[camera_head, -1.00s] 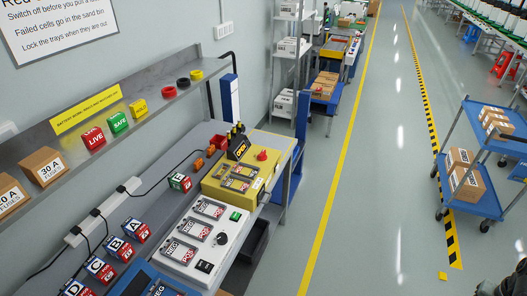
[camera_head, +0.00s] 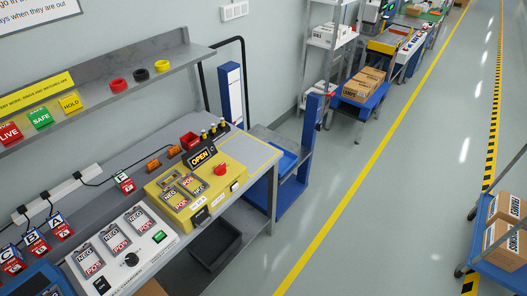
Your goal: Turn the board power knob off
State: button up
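A white board (camera_head: 121,250) with several NEG/POS trays lies on the bench at lower left. It carries a dark round knob (camera_head: 132,259), a lit green switch (camera_head: 160,237) and a small black switch (camera_head: 101,284). Beside it, a yellow box (camera_head: 177,205) carries a red knob (camera_head: 220,168), more NEG/POS trays and a black OPEN sign (camera_head: 202,155). I cannot tell from the labels which knob is the board power knob, nor read either knob's setting. My gripper is not in view.
A shelf (camera_head: 130,97) with LIVE, SAFE and HOLD blocks runs above the bench. A black bin (camera_head: 215,246) sits below the bench. Blue posts (camera_head: 310,138) stand at its far end. The grey aisle floor (camera_head: 390,200) is clear; a blue cart (camera_head: 495,268) stands at right.

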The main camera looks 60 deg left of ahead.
aim_at(221, 170)
jog(key=u, duration=0.05)
jog(key=i, duration=1.5)
jog(key=u, duration=4.95)
jog(key=i, duration=1.7)
jog(key=z, duration=0.05)
